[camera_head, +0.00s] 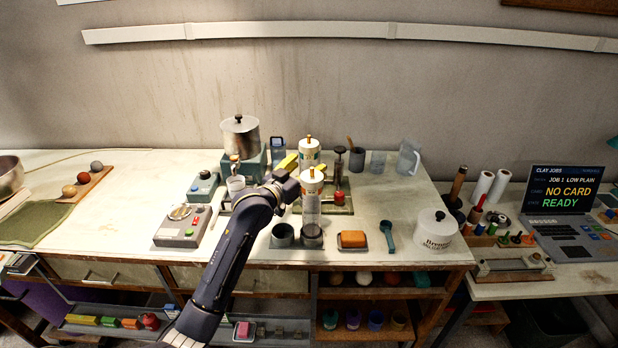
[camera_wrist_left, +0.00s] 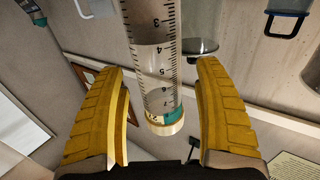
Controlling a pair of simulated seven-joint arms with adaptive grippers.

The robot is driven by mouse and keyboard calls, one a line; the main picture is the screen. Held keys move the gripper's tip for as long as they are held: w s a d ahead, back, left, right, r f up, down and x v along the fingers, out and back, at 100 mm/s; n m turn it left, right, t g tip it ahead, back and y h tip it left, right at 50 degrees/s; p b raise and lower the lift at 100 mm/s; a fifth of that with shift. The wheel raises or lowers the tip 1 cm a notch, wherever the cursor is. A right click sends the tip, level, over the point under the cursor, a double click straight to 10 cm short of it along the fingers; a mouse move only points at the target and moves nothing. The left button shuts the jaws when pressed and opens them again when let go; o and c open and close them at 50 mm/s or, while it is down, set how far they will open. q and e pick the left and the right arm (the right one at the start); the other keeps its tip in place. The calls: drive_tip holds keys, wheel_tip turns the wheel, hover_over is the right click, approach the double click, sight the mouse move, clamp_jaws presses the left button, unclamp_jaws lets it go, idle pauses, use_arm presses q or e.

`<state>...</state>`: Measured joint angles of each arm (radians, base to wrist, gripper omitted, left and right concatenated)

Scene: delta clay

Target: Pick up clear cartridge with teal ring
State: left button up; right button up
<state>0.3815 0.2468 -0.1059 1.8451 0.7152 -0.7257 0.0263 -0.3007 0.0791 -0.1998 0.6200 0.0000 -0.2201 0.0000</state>
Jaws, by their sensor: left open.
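A clear cartridge (camera_wrist_left: 154,60) with black scale marks, a teal ring and a cream cap shows in the left wrist view. It lies between the two yellow fingers of my left gripper (camera_wrist_left: 159,68), with a gap on each side. The gripper is open and not closed on it. In the head view my left gripper reaches in beside a clear upright cylinder (camera_head: 311,207) with a white top and orange knob. The teal ring is too small to tell there. My right gripper is not in view.
A second white-topped cylinder (camera_head: 309,149) stands just behind. A grey scale (camera_head: 183,224) is at the left.

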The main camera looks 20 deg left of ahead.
use_arm(q)
drive_tip(key=shift+w+d, duration=0.2)
drive_tip(key=shift+w, duration=0.25)
clamp_jaws()
idle(0.3)
drive_tip(key=shift+r, duration=0.1)
